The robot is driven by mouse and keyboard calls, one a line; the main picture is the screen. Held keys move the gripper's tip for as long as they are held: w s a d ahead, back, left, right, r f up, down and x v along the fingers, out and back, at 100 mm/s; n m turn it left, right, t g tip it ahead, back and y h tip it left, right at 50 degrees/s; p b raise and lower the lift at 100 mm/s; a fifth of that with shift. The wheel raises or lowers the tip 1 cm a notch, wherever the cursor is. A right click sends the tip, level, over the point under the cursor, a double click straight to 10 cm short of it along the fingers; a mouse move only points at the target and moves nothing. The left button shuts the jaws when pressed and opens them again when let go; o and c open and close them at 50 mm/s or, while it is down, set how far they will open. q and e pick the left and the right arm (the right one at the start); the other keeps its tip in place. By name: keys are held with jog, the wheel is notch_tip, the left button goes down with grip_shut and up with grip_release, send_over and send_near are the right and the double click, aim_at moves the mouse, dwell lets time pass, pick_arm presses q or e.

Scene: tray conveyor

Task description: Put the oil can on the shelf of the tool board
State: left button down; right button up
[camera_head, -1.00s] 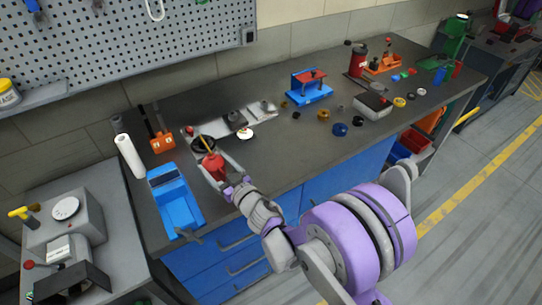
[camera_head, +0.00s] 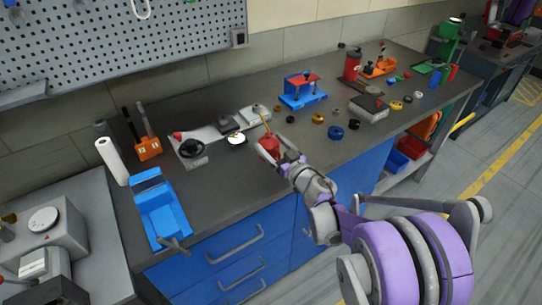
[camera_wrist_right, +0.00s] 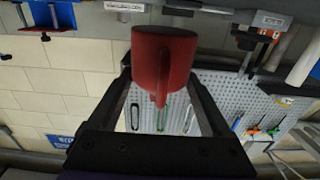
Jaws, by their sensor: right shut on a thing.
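The oil can (camera_head: 269,147) is a small red can with a thin yellow spout. My right gripper (camera_head: 288,158) is shut on it, over the front part of the workbench in the head view. In the right wrist view the red can (camera_wrist_right: 163,62) sits between the two fingers of the right gripper (camera_wrist_right: 165,80). The tool board (camera_head: 110,42) is a grey perforated panel on the wall at the upper left. Its shelf (camera_head: 22,96) shows only partly at the left edge, well apart from the can. The tool board (camera_wrist_right: 225,90) also shows behind the can in the wrist view. My left gripper is out of view.
Several rings and small parts lie to the right.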

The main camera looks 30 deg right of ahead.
aim_at(275, 158)
jog(key=shift+f, duration=1.9)
jog(key=shift+f+b, duration=0.15)
jog(key=shift+b, duration=0.25)
jog(key=o, duration=1.5)
jog(key=shift+c, duration=0.2)
